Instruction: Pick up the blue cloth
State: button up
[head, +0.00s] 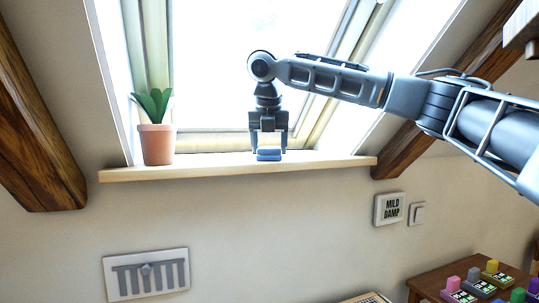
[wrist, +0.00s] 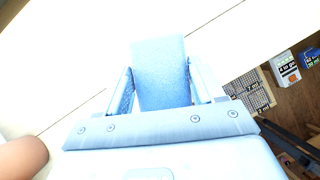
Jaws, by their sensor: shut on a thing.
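The blue cloth (head: 269,154) is a small folded block on the pale window sill (head: 220,168) in the head view. My gripper (head: 269,148) points straight down over it, with one finger at each side of the cloth. In the wrist view the cloth (wrist: 160,75) looks light blue and lies between the two fingers of my gripper (wrist: 160,88), which are shut on it. The cloth is at sill height. I cannot tell whether its underside touches the sill.
A potted plant (head: 157,143) stands on the sill to the left. The window (head: 215,70) is close behind my gripper. Wooden beams (head: 35,130) slope at both sides. A table (head: 440,275) with several coloured items is at the lower right. The sill beside the cloth is clear.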

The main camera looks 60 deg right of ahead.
jog(key=shift+c, duration=1.3)
jog(key=shift+s+a+r+p, duration=0.1)
jog(key=shift+s+r+p, duration=0.1)
jog(key=shift+r+p, duration=0.6)
notch_tip(320, 180, up, 4)
jog(key=p, duration=0.5)
jog(key=shift+r, duration=0.8)
jog(key=s+a, duration=1.1)
jog(key=s, duration=0.4)
jog(key=shift+s+a, duration=0.35)
jog(key=shift+a, duration=0.05)
jog(key=shift+a+f, duration=0.15)
